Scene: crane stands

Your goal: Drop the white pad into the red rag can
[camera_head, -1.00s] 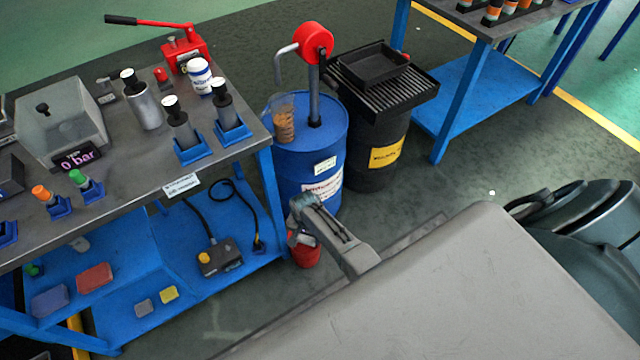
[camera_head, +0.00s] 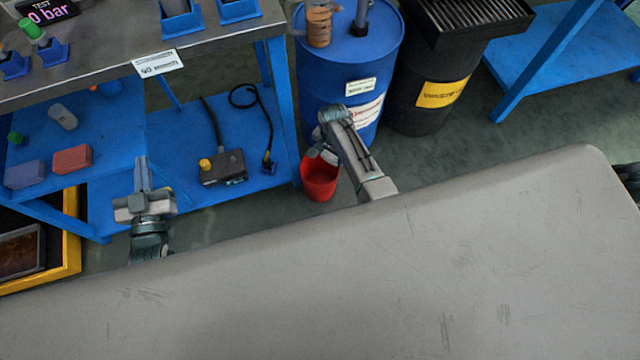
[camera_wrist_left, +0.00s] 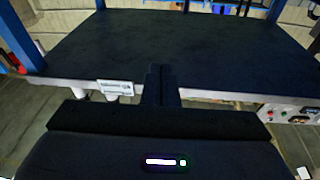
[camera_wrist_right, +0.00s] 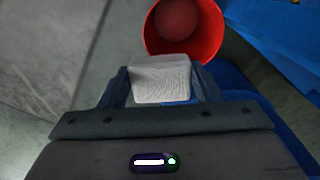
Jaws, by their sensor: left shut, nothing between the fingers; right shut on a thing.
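The white pad (camera_wrist_right: 162,79) is held between the fingers of my right gripper (camera_wrist_right: 160,88), which is shut on it. The red rag can (camera_wrist_right: 186,28) is open at the top and lies just beyond the pad in the right wrist view. In the head view the can (camera_head: 320,180) stands on the floor beside the blue drum, with my right gripper (camera_head: 322,153) above its rim. The pad overlaps the can's near rim in the wrist view. My left gripper (camera_head: 142,172) is shut and empty, in front of the lower blue shelf.
The blue drum (camera_head: 345,65) stands behind the can, with a black drum (camera_head: 420,95) to its right. The blue bench's lower shelf (camera_head: 180,125) holds a pendant box (camera_head: 222,168), a red block (camera_head: 72,159) and other small items. A grey surface (camera_head: 320,280) fills the foreground.

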